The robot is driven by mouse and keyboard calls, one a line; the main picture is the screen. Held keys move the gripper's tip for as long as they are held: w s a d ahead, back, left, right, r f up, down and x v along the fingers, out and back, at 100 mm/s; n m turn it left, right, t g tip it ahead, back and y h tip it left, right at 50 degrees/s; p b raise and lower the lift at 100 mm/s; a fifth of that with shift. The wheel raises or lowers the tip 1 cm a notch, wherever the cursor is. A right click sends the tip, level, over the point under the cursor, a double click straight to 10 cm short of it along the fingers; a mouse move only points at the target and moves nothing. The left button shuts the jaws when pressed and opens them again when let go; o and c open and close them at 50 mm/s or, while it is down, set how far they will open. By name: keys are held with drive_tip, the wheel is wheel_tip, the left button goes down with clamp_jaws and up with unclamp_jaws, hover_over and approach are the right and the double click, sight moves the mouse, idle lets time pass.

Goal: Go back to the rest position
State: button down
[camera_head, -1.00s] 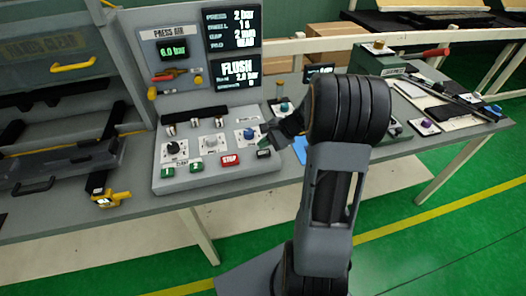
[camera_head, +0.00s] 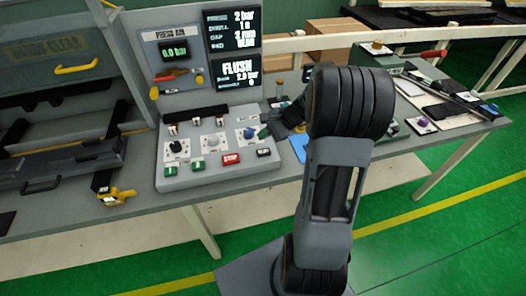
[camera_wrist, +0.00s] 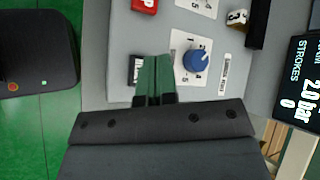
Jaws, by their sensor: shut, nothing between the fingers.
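My gripper (camera_head: 266,131) is near the right end of the grey control panel (camera_head: 215,176), partly hidden behind my arm in the head view. In the wrist view its two green fingers (camera_wrist: 155,78) are together with nothing between them. They show over the panel beside the blue knob (camera_wrist: 197,60). The blue knob also shows in the head view (camera_head: 249,133). A black button (camera_head: 264,153) and a red stop button (camera_head: 231,159) sit on the panel's front row.
A display board (camera_head: 236,75) stands behind the panel. A yellow-handled clamp (camera_head: 117,197) is at the bench's front left edge. A dark tray (camera_head: 60,165) is on the left. Papers and tools lie on the bench's right. Green floor is open in front.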

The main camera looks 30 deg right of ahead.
drive_tip(key=shift+d, duration=0.1)
drive_tip(key=s+f+n, duration=0.1)
drive_tip(key=s+f+g+h, duration=0.1)
drive_tip(key=s, duration=0.1)
drive_tip(key=shift+d+n+g, duration=0.1)
drive_tip(key=shift+n+g, duration=0.2)
drive_tip(key=shift+n, duration=0.1)
drive_tip(key=s+a+r+n+t+h, duration=0.1)
drive_tip(key=s+a+r+n+h, duration=0.6)
drive_tip(key=s+a+r+n, duration=0.2)
drive_tip(key=s+r+n, duration=0.2)
drive_tip(key=s+n, duration=0.1)
drive_tip(key=n, duration=0.1)
drive_tip(key=shift+s+a+r, duration=0.15)
drive_tip(key=shift+s+a, duration=0.1)
drive_tip(key=shift+s, duration=0.05)
